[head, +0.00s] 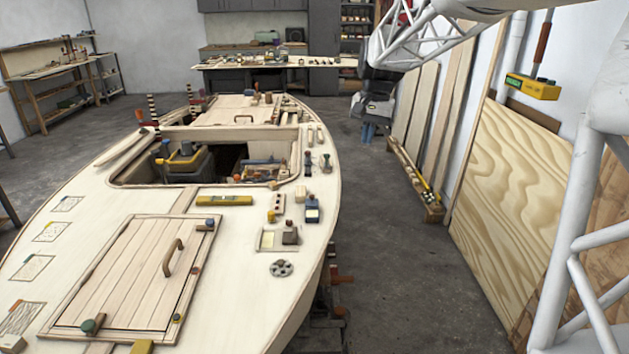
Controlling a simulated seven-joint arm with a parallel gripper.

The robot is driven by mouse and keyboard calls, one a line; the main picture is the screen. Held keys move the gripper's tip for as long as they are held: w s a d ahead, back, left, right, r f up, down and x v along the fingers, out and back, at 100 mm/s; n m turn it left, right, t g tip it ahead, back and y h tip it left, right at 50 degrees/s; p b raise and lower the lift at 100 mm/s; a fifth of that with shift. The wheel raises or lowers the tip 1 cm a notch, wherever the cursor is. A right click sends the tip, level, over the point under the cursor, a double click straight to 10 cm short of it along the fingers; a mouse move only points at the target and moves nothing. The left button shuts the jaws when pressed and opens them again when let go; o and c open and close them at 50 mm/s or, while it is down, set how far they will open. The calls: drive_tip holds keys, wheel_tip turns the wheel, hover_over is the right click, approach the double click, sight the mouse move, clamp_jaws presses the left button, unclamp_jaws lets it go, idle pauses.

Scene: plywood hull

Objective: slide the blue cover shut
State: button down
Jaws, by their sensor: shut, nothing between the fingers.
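My gripper (369,133) hangs from the dark wrist at the upper middle right, pointing down with bluish fingertips. It is shut and empty. In the picture it is above and to the right of the blue piece, well apart from it, with the grey floor behind it.
Beside the blue piece are a dark block on a pale plate (290,234), a round grey dial (281,268) and small knobs. A hatch with a handle (173,257) lies left. Behind is an open well (225,158) holding tools. Plywood sheets (515,170) lean at right.

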sight(312, 200)
drive_tip(key=w+a+f+m+g, duration=0.15)
drive_tip(key=w+f, duration=0.35)
drive_tip(key=w, duration=0.7)
drive_tip(key=w+a+f, duration=0.2)
drive_tip(key=w+f, duration=0.2)
drive_tip(key=w, duration=0.8)
drive_tip(key=w+a+f+m+g+y, duration=0.1)
drive_tip(key=w+a+f+m, duration=0.1)
drive_tip(key=w+f, duration=1.4)
drive_tip(key=shift+a+f+g+y, duration=0.35)
drive_tip(key=shift+a+f, duration=0.1)
drive_tip(key=shift+f, duration=0.4)
drive_tip(key=x, duration=1)
drive_tip(key=shift+f, duration=0.1)
drive_tip(key=shift+s+a, duration=0.6)
drive_tip(key=shift+s, duration=0.2)
drive_tip(key=shift+s+a, duration=0.55)
drive_tip(key=shift+s, duration=0.15)
